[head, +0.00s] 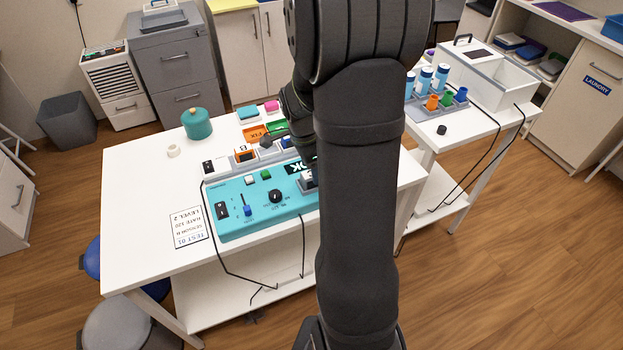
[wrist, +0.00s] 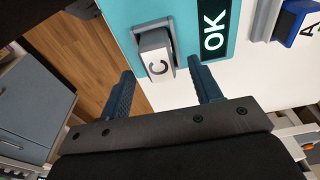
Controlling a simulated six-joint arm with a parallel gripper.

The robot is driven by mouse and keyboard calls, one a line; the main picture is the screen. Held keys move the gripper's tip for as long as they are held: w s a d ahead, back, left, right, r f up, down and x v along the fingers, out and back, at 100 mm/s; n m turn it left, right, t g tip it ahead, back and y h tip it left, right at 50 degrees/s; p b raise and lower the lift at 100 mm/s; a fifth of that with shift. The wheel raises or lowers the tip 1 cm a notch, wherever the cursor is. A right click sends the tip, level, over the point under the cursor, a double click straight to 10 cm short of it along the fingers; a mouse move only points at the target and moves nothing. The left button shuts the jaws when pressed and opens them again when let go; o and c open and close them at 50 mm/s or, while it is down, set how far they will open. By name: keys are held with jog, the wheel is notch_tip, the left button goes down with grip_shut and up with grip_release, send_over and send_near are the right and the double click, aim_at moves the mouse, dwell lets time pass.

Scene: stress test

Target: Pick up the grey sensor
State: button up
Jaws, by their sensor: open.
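The grey sensor (wrist: 155,62), a pale block marked C, sits in a grey holder at the edge of the teal test panel (wrist: 122,14), beside the OK display (wrist: 214,32). My gripper (wrist: 162,72) is open, its two dark blue fingers on either side of the sensor in the wrist view, with visible gaps. I cannot tell how far down the fingers reach beside it. In the head view my arm hides most of this place; only a bit of the sensor (head: 308,179) shows at the teal panel (head: 236,222).
A blue block marked A (wrist: 296,22) stands right of the display. An orange block marked B (head: 244,156), orange and green trays, and a teal canister (head: 197,124) stand behind the panel. A printed card (head: 188,228) lies left. Cables hang over the table's front edge.

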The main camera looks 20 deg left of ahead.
jog(key=shift+d+f, duration=0.15)
jog(key=shift+f, duration=1.4)
jog(key=shift+w, duration=0.1)
jog(key=shift+c, duration=0.2)
jog(key=c, duration=1.1)
jog(key=shift+o, duration=0.2)
jog(key=shift+r, duration=0.15)
